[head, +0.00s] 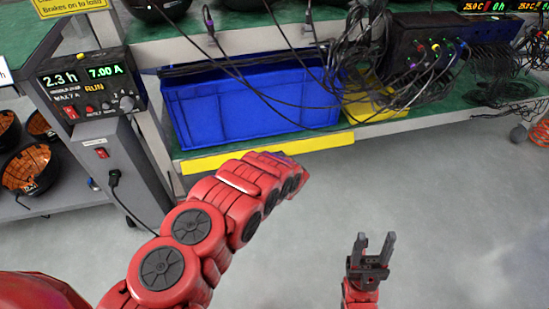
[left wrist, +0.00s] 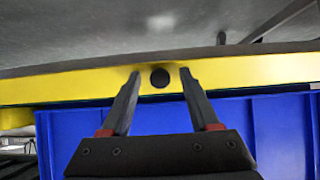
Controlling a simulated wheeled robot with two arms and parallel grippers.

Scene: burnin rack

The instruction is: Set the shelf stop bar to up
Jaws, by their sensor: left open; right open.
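The yellow shelf stop bar (head: 325,143) runs along the front edge of the shelf, low in front of the blue bin. My left arm reaches to it, and the left hand hides part of its middle. In the left wrist view the bar (left wrist: 60,86) crosses the picture, with a round black spot (left wrist: 160,78) on it. My left gripper (left wrist: 158,76) is open, with one fingertip on each side of that spot; I cannot tell whether they touch the bar. My right gripper (head: 374,244) is open and empty over the floor.
The blue bin (head: 245,112) stands on the green shelf (head: 455,98) behind the bar. Loose black cables (head: 385,65) hang over it from the right. A control box (head: 88,85) stands at the left. The grey floor (head: 460,200) at the right is clear.

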